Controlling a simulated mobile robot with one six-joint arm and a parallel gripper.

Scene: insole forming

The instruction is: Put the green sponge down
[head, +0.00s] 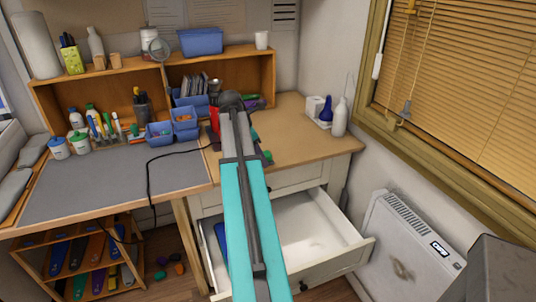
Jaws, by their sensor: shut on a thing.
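My arm reaches from the bottom middle across the open drawer to the brown desk top. My gripper (232,101) is at its far end, over the desk near the blue bins, and is shut. Its fingertips are mostly hidden behind my own wrist and arm. A small green piece, seemingly the green sponge (267,157), shows just right of my arm over the desk top. Most of it is hidden, and I cannot tell whether it touches the desk.
The brown desk top (305,140) is clear to the right, up to a white bottle (340,117). Blue bins (159,133) stand left of my gripper. A grey mat (105,185) lies bare at left. A white drawer (345,232) stands open below. A black cable crosses the mat.

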